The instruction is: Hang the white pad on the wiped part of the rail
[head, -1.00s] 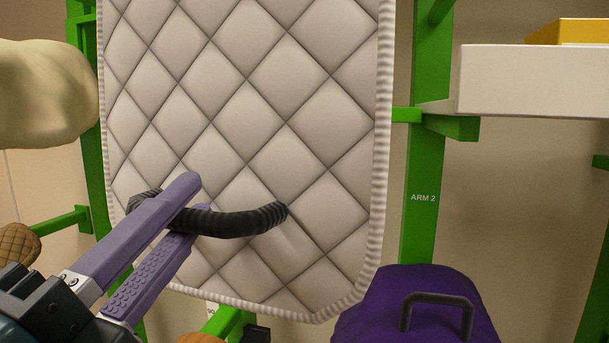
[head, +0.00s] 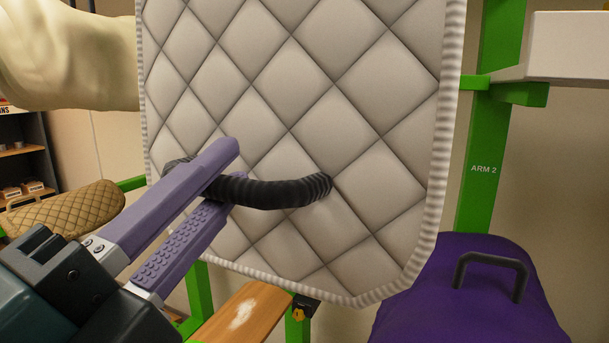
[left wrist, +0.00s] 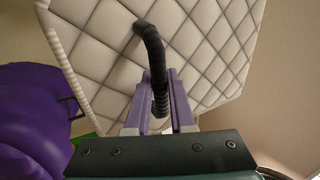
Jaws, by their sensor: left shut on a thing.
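The white quilted pad (head: 300,90) with a ribbed edge hangs in front of me in the head view and hides much of what is behind it. My left gripper (head: 222,172) is shut on the pad's black ribbed handle (head: 290,191). The pad (left wrist: 205,40) and its handle (left wrist: 149,45) also show in the left wrist view, with the left gripper's fingers (left wrist: 163,95) around the handle. A wooden rail (head: 262,302) with a pale white patch on top shows below the pad's lower edge. My right gripper is not in view.
A purple cover with a black handle (head: 480,300) sits at the lower right, close to the pad. A green post marked ARM 2 (head: 490,140) carries a white shelf (head: 570,45). A tan quilted pad (head: 65,210) and a cream bulky form (head: 70,50) are at the left.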

